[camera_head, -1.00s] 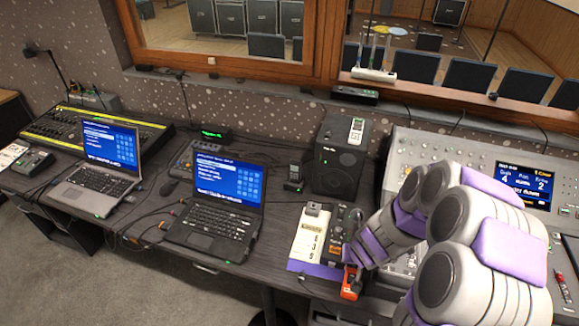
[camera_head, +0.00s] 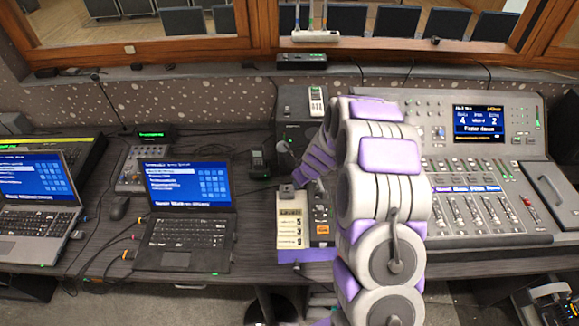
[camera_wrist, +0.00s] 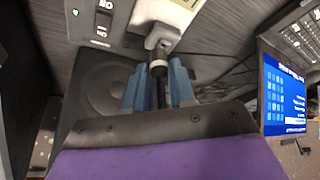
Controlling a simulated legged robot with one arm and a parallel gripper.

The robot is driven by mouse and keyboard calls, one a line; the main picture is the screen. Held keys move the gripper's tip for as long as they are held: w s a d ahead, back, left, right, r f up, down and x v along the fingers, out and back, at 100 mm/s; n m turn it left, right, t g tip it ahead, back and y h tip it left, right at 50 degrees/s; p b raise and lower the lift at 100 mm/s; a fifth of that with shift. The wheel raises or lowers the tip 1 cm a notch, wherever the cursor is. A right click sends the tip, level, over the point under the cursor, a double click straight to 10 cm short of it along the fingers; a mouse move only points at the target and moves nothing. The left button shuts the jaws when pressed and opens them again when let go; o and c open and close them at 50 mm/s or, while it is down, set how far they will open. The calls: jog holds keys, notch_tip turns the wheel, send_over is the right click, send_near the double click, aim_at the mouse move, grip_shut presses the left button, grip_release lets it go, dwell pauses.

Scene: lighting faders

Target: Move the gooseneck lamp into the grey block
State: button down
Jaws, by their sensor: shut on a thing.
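My gripper (camera_head: 298,166) is above the small control unit, in front of the black speaker. In the wrist view its blue fingers (camera_wrist: 160,88) are shut on a thin black stem, which I take for the gooseneck lamp (camera_wrist: 158,70). A pale grey piece tops the stem. A light grey block (camera_wrist: 172,12) lies beyond the stem at the top of the wrist view. I cannot tell whether the lamp touches it. The arm hides part of this area in the head view.
The speaker (camera_head: 293,105) stands close behind the gripper. The control unit (camera_head: 320,215) and a labelled pale panel (camera_head: 290,215) lie below. A laptop (camera_head: 190,195) is to the left, and a large mixing desk (camera_head: 475,205) to the right. Cables cross the desk.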

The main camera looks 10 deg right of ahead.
jog(key=w+a+n+g+y+b, duration=0.2)
jog(key=w+a+n+g, duration=0.15)
jog(key=w+n, duration=0.6)
jog(key=shift+n, duration=0.65)
jog(key=shift+s+a+f, duration=0.1)
jog(key=shift+s+f, duration=0.25)
jog(key=shift+f, duration=0.5)
jog(key=shift+s+f, duration=0.3)
jog(key=shift+f, duration=0.6)
jog(key=shift+s+a+f, duration=0.1)
jog(key=shift+s+f, duration=0.25)
jog(key=shift+f, duration=0.5)
jog(key=shift+d+f, duration=0.35)
jog(key=shift+f, duration=0.4)
jog(key=shift+a, duration=0.15)
